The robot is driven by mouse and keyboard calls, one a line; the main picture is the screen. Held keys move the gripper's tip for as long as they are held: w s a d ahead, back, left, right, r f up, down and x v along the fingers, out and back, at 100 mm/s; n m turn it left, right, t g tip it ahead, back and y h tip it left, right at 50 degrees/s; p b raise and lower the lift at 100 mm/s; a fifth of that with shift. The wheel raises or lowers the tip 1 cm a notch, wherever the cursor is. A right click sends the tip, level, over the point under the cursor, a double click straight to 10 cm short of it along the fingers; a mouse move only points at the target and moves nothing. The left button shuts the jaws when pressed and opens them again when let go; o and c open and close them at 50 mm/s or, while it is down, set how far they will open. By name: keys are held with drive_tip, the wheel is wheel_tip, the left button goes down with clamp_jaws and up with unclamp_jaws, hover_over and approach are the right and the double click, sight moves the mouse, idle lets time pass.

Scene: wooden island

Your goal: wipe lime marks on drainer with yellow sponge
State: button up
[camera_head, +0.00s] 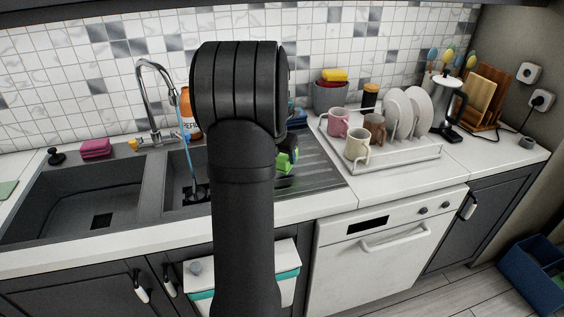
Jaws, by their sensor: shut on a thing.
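The drainer is the dark grooved board (318,172) to the right of the sink basins. Its left part is hidden behind my arm, and I cannot make out lime marks on it. A small black and bright green part, seemingly of my gripper (287,159), shows at the arm's right edge, low over the drainer. The rest of the gripper is hidden behind my arm. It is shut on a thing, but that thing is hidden.
A white dish rack (398,157) with mugs and plates stands right of the drainer. Water runs from the tap (152,75) into the right basin. An orange bottle (186,112) stands behind it. A blue item (298,118) lies at the drainer's back edge.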

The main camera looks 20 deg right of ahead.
drive_tip(key=shift+r, duration=1.1)
